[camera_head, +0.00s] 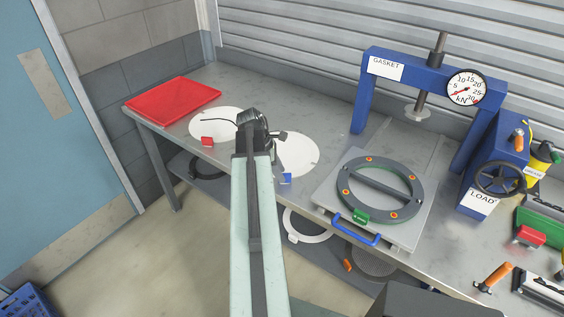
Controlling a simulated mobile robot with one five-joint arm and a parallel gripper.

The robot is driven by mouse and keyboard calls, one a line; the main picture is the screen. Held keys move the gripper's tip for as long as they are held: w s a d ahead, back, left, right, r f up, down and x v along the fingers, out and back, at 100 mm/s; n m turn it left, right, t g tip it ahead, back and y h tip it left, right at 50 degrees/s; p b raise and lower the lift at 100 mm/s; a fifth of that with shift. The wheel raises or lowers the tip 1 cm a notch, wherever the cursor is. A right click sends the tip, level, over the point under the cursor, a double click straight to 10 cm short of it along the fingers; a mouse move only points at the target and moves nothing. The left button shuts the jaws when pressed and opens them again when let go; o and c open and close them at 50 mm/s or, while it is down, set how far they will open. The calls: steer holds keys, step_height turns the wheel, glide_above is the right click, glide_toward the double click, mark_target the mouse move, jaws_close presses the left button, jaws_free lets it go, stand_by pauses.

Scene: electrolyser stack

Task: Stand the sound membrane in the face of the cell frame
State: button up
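Two round white membranes lie flat on the grey bench. The left membrane (209,127) has a red tab (207,141), and a thin dark curved line shows across it; I cannot tell whether this is a tear. The cell frame (346,190), a dark grey ring with orange studs and a green tag (361,216), lies on the press's plate. My gripper (277,136) is above the bench between the membranes, covering the right one's left edge. Its fingers are too small to read.
A blue press (420,68) with a gauge (466,88) stands behind the plate (402,232), which has a blue handle (356,230). A handwheel (499,180) and tools are at right. A red tray (172,100) is at far left. Rings lie on the lower shelf.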

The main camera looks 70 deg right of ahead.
steer(key=shift+b+x, duration=0.35)
steer(key=shift+x, duration=0.7)
steer(key=shift+r, duration=0.15)
steer(key=shift+w, duration=0.1)
jaws_close()
steer(key=shift+r+p, duration=0.1)
steer(key=shift+p, duration=0.2)
